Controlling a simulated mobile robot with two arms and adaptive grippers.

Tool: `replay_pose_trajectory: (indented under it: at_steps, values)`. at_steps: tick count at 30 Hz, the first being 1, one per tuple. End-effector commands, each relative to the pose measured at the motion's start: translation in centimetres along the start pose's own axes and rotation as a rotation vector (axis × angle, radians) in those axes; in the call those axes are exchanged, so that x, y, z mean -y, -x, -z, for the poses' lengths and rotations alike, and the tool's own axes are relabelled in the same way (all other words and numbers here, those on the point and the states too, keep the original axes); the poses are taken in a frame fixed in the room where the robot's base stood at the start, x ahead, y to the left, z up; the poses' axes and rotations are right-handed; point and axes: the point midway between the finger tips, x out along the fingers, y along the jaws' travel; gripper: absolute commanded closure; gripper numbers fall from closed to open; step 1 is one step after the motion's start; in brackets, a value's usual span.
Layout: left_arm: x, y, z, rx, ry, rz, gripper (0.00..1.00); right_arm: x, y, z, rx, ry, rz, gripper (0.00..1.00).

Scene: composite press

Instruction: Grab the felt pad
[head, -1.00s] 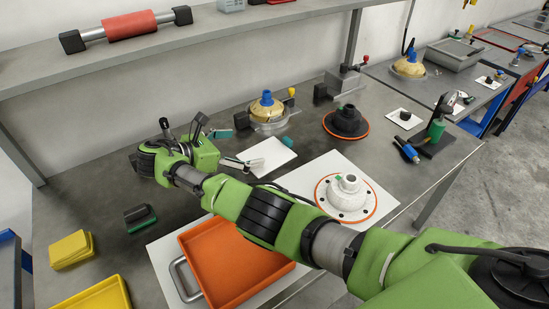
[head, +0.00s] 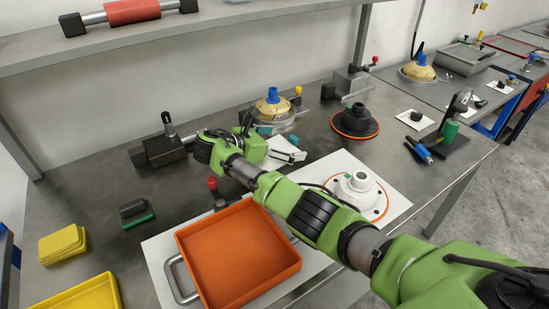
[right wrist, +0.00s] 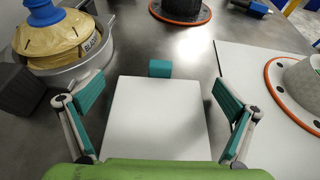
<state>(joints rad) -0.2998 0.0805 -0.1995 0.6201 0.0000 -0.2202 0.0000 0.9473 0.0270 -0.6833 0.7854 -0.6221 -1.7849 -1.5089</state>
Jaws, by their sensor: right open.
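A small teal block (right wrist: 160,68) sits at the far edge of a white square sheet (right wrist: 158,125) on the grey bench. The block also shows in the head view (head: 293,139). I cannot tell for certain whether the block or the sheet is the felt pad. My right gripper (right wrist: 158,95) is open, with its teal-padded fingers to either side of the sheet and nothing between them touching. The block lies just ahead, roughly midway between the fingers. In the head view the gripper covers much of the sheet. My left gripper is not in view.
A tan dome with a blue knob (right wrist: 65,40) stands close to the left finger. A black cone on an orange ring (head: 355,121) stands behind to the right. A white flanged part (head: 356,190) and an orange tray (head: 238,255) lie nearer. Bare bench lies between.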

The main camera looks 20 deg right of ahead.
Motion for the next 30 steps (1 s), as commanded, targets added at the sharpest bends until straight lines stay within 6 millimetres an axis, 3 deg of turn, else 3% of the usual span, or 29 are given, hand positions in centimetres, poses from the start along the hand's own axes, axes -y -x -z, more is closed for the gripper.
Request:
replay_pose_trajectory:
  at_steps: [9,10,14,25,30]
  values:
    - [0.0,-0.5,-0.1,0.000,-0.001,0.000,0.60,0.0,-0.7,-0.1,-0.001,0.000,-0.001,0.00]
    - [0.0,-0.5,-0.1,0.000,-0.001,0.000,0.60,0.0,-0.7,-0.1,-0.001,0.000,-0.001,0.03]
    - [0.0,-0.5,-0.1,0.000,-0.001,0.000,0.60,0.0,-0.7,-0.1,-0.001,0.000,0.000,0.36]
    - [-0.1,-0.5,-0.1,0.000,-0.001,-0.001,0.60,0.0,-0.6,-0.1,-0.001,0.000,0.000,0.35]
    - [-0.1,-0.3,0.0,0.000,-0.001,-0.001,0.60,0.0,-0.2,-1.1,-0.001,-0.003,0.000,0.35]
